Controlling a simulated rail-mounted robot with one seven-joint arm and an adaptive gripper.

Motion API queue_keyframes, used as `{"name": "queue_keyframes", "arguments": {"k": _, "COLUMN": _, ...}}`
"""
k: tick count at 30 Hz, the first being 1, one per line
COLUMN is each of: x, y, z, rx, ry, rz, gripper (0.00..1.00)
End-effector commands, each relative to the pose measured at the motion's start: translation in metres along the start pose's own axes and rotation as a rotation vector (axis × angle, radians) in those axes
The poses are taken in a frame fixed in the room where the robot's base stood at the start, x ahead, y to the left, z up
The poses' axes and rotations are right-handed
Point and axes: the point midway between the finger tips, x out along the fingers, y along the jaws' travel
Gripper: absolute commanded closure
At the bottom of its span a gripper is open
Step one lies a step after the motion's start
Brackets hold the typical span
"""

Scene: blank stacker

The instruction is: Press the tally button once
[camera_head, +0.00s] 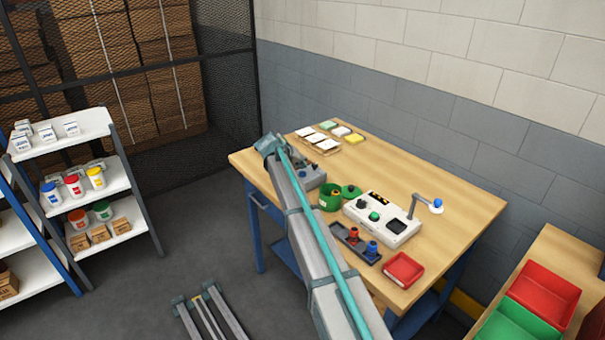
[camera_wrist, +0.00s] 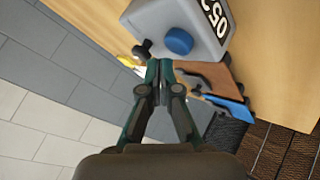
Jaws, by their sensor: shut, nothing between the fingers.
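In the wrist view a grey box (camera_wrist: 165,22) carries a round blue button (camera_wrist: 179,40) and a black display with white digits. The same grey box (camera_head: 313,179) shows on the left part of the table in the head view, partly hidden behind my arm. My gripper (camera_wrist: 159,64) is shut and empty in the wrist view. In the picture its fingertips lie just below and left of the blue button. I cannot tell how large the gap is or whether they touch anything. In the head view the gripper is hidden by my arm.
A wall runs behind. Shelves (camera_head: 75,190) stand left.

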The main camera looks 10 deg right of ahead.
Motion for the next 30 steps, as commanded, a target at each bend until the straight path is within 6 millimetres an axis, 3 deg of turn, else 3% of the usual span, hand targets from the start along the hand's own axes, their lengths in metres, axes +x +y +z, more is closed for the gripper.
{"name": "queue_keyframes", "arguments": {"k": 30, "x": 0.0062, "y": -0.0045, "z": 0.0045, "rx": 0.0, "ry": 0.0, "rz": 0.0, "gripper": 1.0}}
